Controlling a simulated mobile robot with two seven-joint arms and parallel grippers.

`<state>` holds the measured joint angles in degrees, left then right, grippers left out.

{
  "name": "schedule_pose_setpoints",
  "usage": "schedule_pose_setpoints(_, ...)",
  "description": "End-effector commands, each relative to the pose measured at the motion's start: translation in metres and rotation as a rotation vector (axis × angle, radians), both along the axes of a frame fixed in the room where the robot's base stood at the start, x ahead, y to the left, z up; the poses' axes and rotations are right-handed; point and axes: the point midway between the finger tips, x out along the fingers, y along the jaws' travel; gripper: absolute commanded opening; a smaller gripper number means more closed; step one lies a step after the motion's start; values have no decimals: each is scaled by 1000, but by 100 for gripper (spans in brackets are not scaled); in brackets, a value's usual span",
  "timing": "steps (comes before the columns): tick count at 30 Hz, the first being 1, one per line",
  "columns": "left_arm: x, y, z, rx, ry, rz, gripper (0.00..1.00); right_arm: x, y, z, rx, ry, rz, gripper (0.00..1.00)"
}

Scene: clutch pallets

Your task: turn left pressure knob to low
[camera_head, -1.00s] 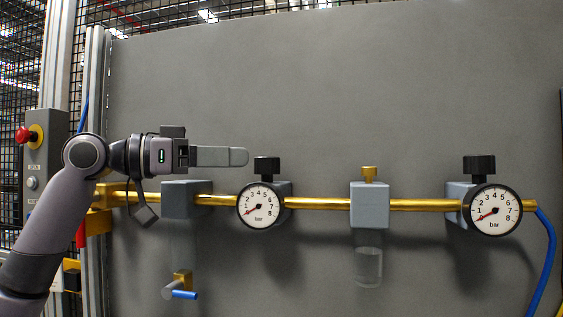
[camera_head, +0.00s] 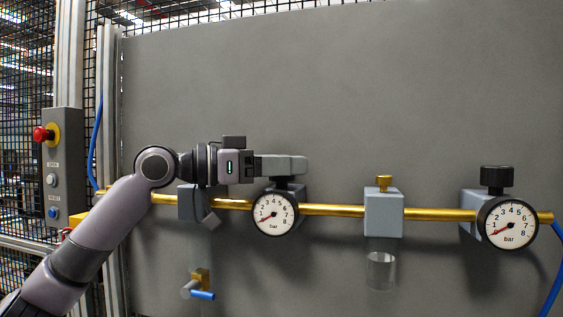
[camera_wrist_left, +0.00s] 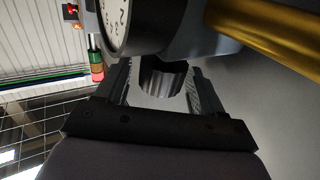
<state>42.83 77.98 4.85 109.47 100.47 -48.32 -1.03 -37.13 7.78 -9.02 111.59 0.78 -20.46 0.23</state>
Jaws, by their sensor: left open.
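The left pressure knob (camera_wrist_left: 163,82) is dark and ribbed. In the wrist view it stands between the two fingers of my left gripper (camera_wrist_left: 160,76), with a gap on each side. In the head view my left gripper (camera_head: 288,165) reaches in from the left at knob height, and its fingers hide most of the knob; a dark part (camera_head: 283,184) shows below them. The left gauge (camera_head: 274,213) sits just below, its red needle at the low end of the dial. My left gripper is open. My right gripper is not in view.
A brass pipe (camera_head: 335,210) runs across the grey panel. To the right are a grey block with a brass cap (camera_head: 383,211), a right black knob (camera_head: 496,177) and a right gauge (camera_head: 511,223). A blue-handled valve (camera_head: 202,294) hangs lower left. The panel above is clear.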

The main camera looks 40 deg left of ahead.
Motion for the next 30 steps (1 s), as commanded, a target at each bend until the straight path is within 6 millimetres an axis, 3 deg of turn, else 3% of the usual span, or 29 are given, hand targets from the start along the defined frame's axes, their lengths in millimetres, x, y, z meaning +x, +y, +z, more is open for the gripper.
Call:
schedule_pose_setpoints(1, 0, 0, 0, 0, 0, 0, 62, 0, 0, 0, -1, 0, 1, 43)
schedule_pose_setpoints(5, 0, 0, 0, 0, 0, 0, 19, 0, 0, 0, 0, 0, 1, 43)
schedule_pose_setpoints(17, -1, 0, 1, 4, -2, 47, 18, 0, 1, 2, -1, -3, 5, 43)
schedule_pose_setpoints(30, -1, -1, 3, 9, -2, 285, 18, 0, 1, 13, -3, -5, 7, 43)
